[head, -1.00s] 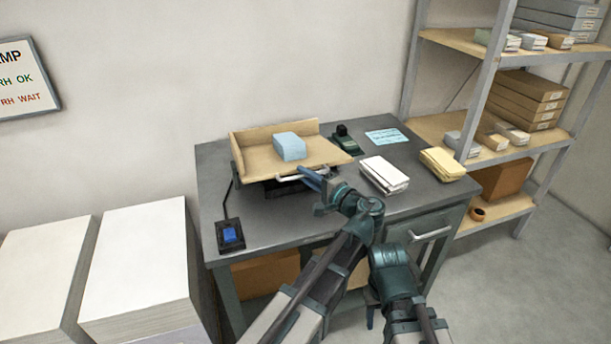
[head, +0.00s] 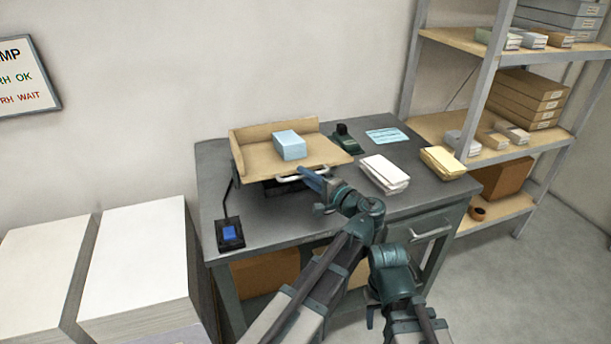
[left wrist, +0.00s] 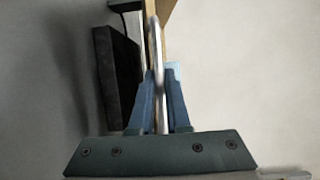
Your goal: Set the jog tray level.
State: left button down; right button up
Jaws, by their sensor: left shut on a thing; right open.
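The jog tray (head: 262,160) is a pale wooden tray with raised back and side walls, on a dark base on the grey desk. A light-blue paper stack (head: 289,146) lies on it. A pale bar handle (head: 287,179) runs along its front edge. My left gripper (head: 306,174) is shut on this handle. In the left wrist view, the handle (left wrist: 155,45) passes between the blue fingers (left wrist: 160,92), with the tray's wooden edge behind it. From this angle I cannot tell whether the tray is exactly level. My right gripper (head: 371,314) hangs low before the desk, open, mostly hidden by its arm.
On the desk (head: 275,225) are a blue-screened device (head: 230,234), a dark-green tool (head: 345,139), a blue card (head: 387,135), white paper (head: 383,173) and yellow paper (head: 443,162). Tall paper stacks (head: 135,255) stand left. A shelf rack (head: 490,130) stands right.

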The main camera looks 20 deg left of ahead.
pick_arm(q)
jog(key=f+b, duration=0.2)
jog(key=f, duration=0.1)
jog(key=f+b, duration=0.1)
jog(key=shift+s+d+f+b, duration=0.2)
jog(key=shift+s+f+b, duration=0.05)
jog(key=shift+s+b, duration=0.15)
jog(key=shift+r, duration=0.15)
jog(key=c, duration=0.9)
grip_release()
jog(key=shift+w, duration=0.1)
